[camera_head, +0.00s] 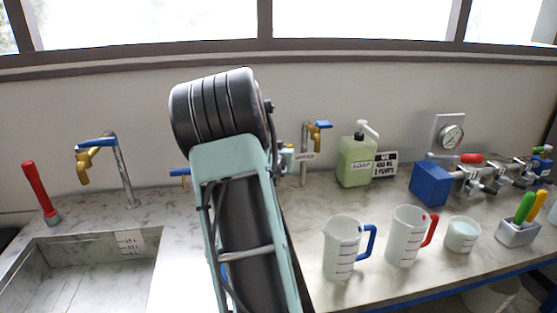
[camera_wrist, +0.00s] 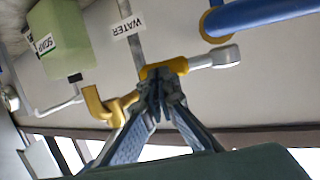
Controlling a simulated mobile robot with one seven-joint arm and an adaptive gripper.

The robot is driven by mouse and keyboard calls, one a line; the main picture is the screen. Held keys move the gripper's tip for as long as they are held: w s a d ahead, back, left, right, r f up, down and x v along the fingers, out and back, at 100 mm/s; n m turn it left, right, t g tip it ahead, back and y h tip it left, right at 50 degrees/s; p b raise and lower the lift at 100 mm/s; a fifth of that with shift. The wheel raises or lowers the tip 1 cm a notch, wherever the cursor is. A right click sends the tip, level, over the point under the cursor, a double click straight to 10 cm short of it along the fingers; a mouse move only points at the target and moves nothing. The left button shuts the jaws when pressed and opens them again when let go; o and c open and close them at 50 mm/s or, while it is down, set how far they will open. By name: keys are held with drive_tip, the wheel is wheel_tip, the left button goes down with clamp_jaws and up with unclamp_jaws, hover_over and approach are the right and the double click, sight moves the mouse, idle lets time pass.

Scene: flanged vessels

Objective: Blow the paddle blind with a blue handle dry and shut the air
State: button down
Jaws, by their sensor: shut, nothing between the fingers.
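I cannot make out a paddle blind with a blue handle in either view. My gripper (camera_wrist: 157,100) is shut and empty in the wrist view, with its fingertips at the yellow body of a tap (camera_wrist: 165,68); I cannot tell whether they touch. The tap has a pale lever and a yellow spout, and its post carries a WATER label (camera_wrist: 128,27). In the head view a blue-handled tap (camera_head: 320,126) stands right of my arm, which hides my gripper there. A blue bar with a yellow ring (camera_wrist: 260,14) crosses the wrist view's upper right. No air outlet is clearly identifiable.
A green soap bottle (camera_head: 355,162) stands at the back. Jugs with blue (camera_head: 342,248) and red (camera_head: 405,237) handles and a cup (camera_head: 462,235) stand in front. A valve assembly (camera_head: 475,180) and tool holder (camera_head: 517,233) are right. A sink (camera_head: 140,242) and another tap (camera_head: 84,165) are left.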

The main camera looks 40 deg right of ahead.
drive_tip(key=shift+w+d+f+b, duration=0.1)
drive_tip(key=shift+w+d+b, duration=0.1)
drive_tip(key=shift+d+b, duration=0.35)
drive_tip(key=shift+w+d+b, duration=0.15)
drive_tip(key=shift+d+b, duration=0.3)
drive_tip(key=shift+b, duration=0.1)
drive_tip(key=shift+s, duration=0.1)
